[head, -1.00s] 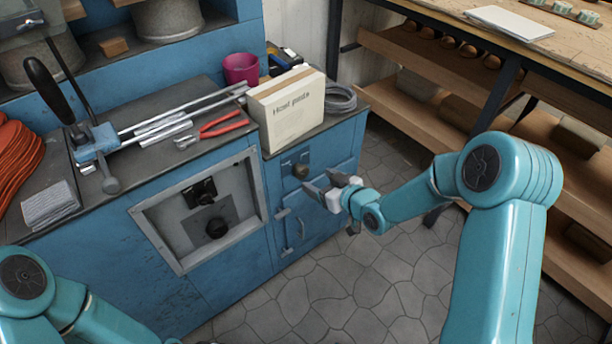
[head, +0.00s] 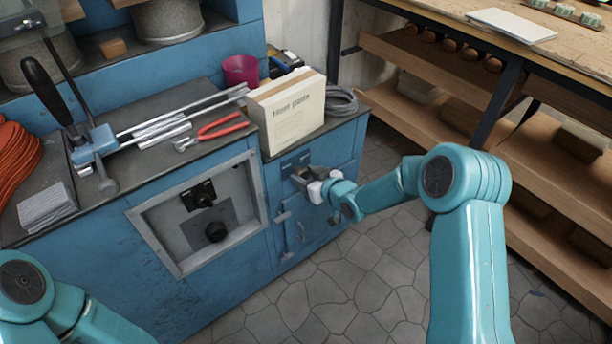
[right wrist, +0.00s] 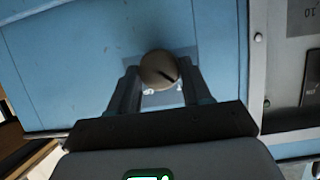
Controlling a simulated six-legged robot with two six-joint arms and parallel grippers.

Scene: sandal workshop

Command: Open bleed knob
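The bleed knob appears to be the round grey-brown knob (right wrist: 158,70) with a dark slot, on a blue cabinet front in the right wrist view. My right gripper (right wrist: 158,85) has one finger on each side of it and looks open; I cannot tell whether the fingers touch it. In the head view my right gripper (head: 302,176) is at the upper front of the right blue cabinet (head: 333,157) and hides the knob. My left gripper is out of view; only part of the left arm shows at lower left.
A cream box (head: 290,112) stands on the counter above, beside a coil of grey hose (head: 341,101). Red-handled pliers (head: 218,130) lie left of it. A wooden shelf rack (head: 430,112) stands right; the stone floor between is clear.

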